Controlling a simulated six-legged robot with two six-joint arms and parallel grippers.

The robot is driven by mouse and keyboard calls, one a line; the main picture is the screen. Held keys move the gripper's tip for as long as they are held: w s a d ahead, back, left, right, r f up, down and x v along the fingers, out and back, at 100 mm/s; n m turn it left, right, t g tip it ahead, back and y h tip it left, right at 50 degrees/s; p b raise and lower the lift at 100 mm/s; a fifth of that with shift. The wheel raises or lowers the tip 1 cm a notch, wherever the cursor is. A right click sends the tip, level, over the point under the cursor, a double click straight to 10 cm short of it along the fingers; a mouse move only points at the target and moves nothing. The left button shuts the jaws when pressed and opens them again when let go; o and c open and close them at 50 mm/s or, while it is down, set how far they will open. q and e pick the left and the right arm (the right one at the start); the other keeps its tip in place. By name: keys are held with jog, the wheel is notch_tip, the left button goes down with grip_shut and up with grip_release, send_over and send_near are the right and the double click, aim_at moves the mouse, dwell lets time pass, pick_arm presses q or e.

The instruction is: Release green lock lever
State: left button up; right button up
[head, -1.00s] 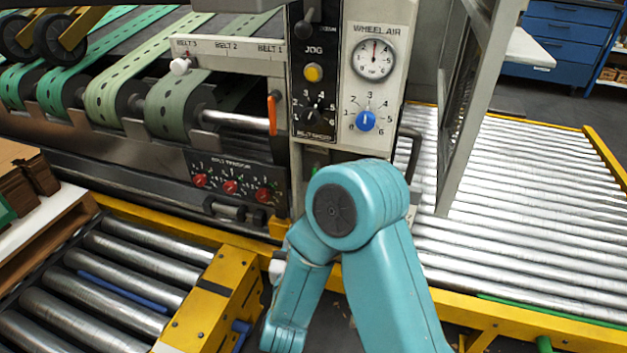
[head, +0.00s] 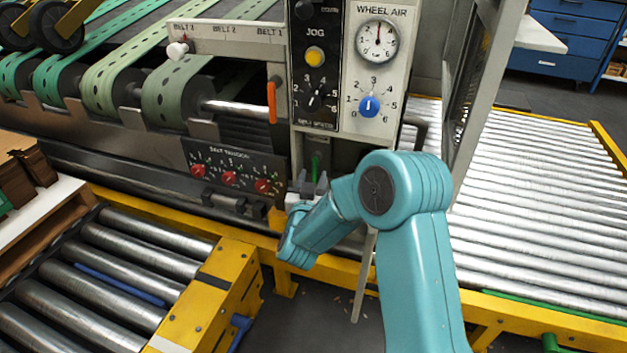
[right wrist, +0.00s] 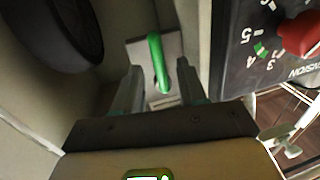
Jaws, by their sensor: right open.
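The green lock lever (head: 316,167) stands upright in a recess below the dial panel, left of my right arm's elbow. My right gripper (head: 310,184) is just in front of it, with its grey fingers pointing up toward the lever. In the right wrist view the green lever (right wrist: 158,62) rises from a light plate, between the two open fingers of the gripper (right wrist: 159,80). Gaps show on both sides of the lever, and I see no contact. My left gripper is not in view.
The red-knobbed belt tension panel (head: 232,172) is close on the left of the gripper; it also shows in the right wrist view (right wrist: 262,48). An orange handle (head: 271,102) hangs above it. A yellow frame (head: 225,290) and rollers (head: 120,265) lie below.

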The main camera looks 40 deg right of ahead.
jog(key=shift+w+d, duration=0.35)
jog(key=shift+d, duration=0.15)
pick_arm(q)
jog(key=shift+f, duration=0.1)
pick_arm(e)
jog(key=shift+c, duration=0.3)
grip_shut()
